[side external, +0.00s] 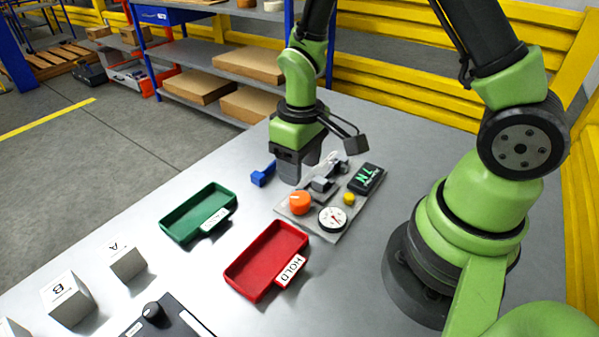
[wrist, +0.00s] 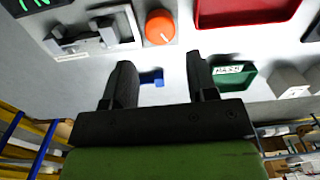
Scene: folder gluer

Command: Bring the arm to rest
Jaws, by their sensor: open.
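My gripper (side external: 297,172) hangs from the green arm above the table, over the back left edge of a small machine panel (side external: 342,221). In the wrist view my gripper (wrist: 160,82) has its two dark fingers apart, with nothing held between them. A small blue part (side external: 263,174) lies on the table just left of the gripper. In the wrist view the blue part (wrist: 152,77) shows beyond the gap between the fingers. Part of the panel is hidden behind the gripper in the side view.
The panel carries an orange knob (side external: 300,203), a dial (side external: 332,218), a yellow button (side external: 349,198) and a dark display (side external: 367,179). A green tray (side external: 168,222) and a red HOLD tray (side external: 240,268) stand in front. White blocks (side external: 128,262) stand front left. Yellow barriers (side external: 400,72) run behind.

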